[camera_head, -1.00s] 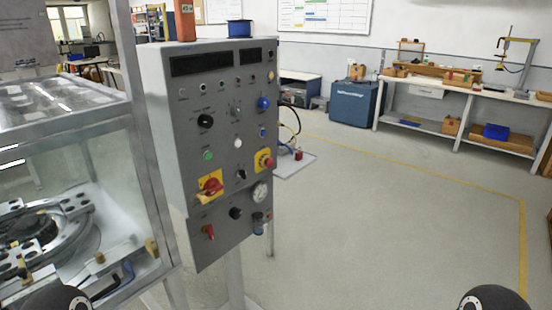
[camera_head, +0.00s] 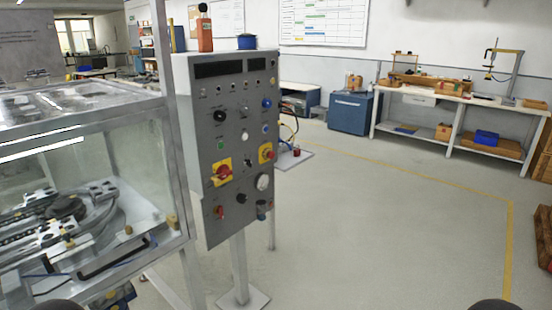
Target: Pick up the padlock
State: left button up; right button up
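I cannot make out a padlock for certain. A small dark blue fitting (camera_head: 261,210) sits low on the right side of the grey control panel (camera_head: 222,165), below a round gauge; it is too small to tell what it is. The panel carries a red rotary switch on a yellow plate (camera_head: 221,172) and a red button on yellow (camera_head: 267,153). Neither gripper is in view. Only dark rounded parts of my arms show at the bottom edge.
A glass-walled machine enclosure (camera_head: 95,150) stands close on the left. An orange bottle (camera_head: 205,32) and a blue round container (camera_head: 247,41) stand on top of the panel. Open grey floor (camera_head: 380,220) lies to the right, before a workbench (camera_head: 460,101) and blue cabinet (camera_head: 349,112).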

aim_at(298, 152)
jog(key=z, duration=0.2)
jog(key=i, duration=0.65)
jog(key=u, duration=0.25)
jog(key=k, duration=0.8)
jog(key=z, duration=0.1)
jog(key=i, duration=0.9)
jog(key=z, duration=1.15)
